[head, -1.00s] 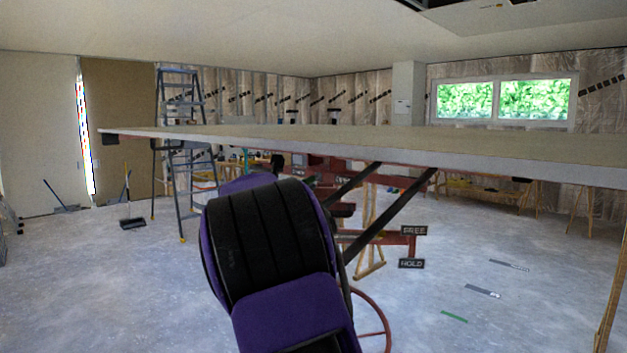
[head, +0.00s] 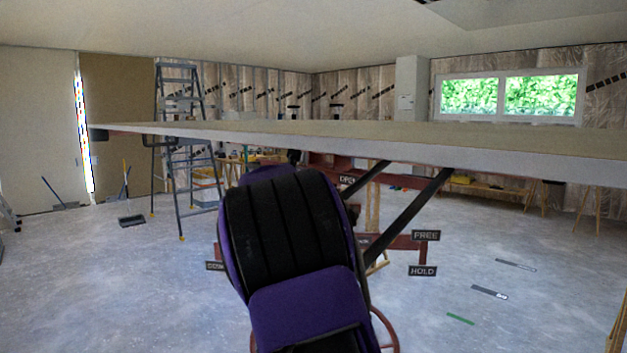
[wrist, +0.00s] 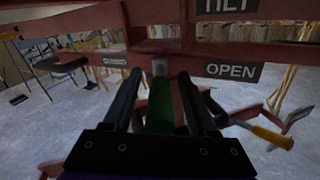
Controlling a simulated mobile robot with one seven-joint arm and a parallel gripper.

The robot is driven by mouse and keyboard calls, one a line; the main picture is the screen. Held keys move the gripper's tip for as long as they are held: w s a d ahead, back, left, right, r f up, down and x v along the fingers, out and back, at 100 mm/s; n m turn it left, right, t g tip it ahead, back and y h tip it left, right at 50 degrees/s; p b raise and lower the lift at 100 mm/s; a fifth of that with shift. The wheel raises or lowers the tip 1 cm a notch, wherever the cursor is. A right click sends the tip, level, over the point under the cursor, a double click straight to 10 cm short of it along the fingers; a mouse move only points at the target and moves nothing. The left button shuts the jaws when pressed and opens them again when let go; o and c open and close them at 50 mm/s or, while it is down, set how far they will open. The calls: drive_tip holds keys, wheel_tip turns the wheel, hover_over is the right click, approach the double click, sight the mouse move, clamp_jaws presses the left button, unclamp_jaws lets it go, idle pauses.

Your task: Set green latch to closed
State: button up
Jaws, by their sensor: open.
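In the wrist view the green latch (wrist: 160,108) is a green bar hanging below a grey piece on the red frame (wrist: 155,47) of the lift. My gripper (wrist: 159,76) is open, with one black finger on each side of the green latch. I cannot tell whether either finger touches it. An OPEN sign (wrist: 231,71) is to the right of the latch, and a small sign (wrist: 115,61) too blurred to read is to its left. In the head view my own arm hides the latch and gripper; an OPEN sign (head: 347,179) shows beside the arm.
A large flat panel (head: 480,140) lies across the top of the lift. FREE (head: 426,236) and HOLD (head: 423,271) signs are on its right side. A stepladder (head: 180,140) stands at the left.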

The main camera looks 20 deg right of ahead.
clamp_jaws()
idle(1.4)
